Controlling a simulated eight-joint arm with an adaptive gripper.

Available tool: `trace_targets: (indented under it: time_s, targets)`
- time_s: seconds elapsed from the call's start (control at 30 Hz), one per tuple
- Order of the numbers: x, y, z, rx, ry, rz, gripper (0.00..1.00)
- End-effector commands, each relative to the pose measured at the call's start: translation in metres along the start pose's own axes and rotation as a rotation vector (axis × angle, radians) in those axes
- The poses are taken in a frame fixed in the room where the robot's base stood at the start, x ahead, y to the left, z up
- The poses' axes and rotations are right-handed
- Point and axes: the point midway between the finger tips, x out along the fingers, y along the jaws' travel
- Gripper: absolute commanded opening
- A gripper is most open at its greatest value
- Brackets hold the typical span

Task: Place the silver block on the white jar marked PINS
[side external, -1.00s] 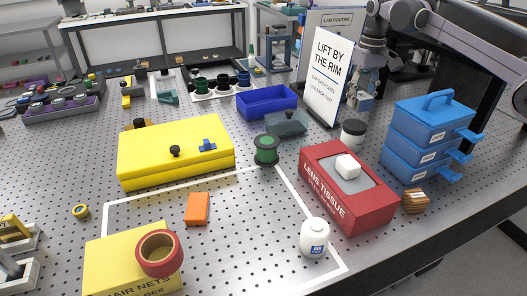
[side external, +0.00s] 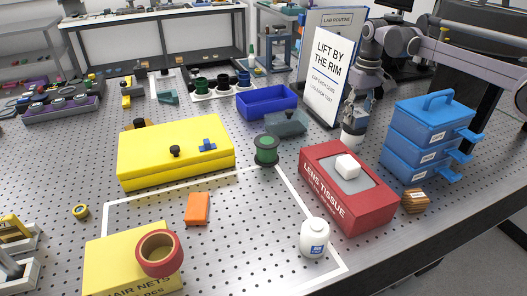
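A white jar (side external: 349,140) stands behind the red box, and its dark top is now largely covered by my gripper. I cannot read any marking on it. My gripper (side external: 352,125) points down right at the jar's top. The fingers are too small and overlapped to tell open from shut, or whether they touch the jar. I cannot make out a silver block; one may be hidden at the fingers. A second white container (side external: 314,239) with a blue label stands at the front; its print is too small to read.
A red lens tissue box (side external: 335,201) is in front of the jar. An upright sign (side external: 327,80) stands close left of my gripper. Blue stacked drawers (side external: 427,140) stand to the right. A grey lidded thing (side external: 286,124) and green spool (side external: 265,150) are left.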

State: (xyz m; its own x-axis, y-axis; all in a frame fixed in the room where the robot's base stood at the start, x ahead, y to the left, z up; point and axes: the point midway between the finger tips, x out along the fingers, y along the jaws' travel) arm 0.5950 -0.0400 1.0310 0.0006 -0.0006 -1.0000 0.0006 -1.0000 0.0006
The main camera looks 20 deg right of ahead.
Motion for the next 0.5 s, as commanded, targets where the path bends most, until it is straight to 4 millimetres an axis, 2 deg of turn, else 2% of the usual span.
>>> trace_targets:
  time_s: [0.03,0.07,0.37,0.5]
  targets:
    - [0.0001,0.0000,-0.0001,0.000,0.000,0.000,0.64]
    - [0.0000,0.0000,-0.0001,0.000,0.000,0.000,0.69]
    - [-0.0006,0.0000,0.0000,0.000,0.000,0.000,0.69]
    - [-0.0077,0.0000,-0.0001,0.000,0.000,0.000,0.69]
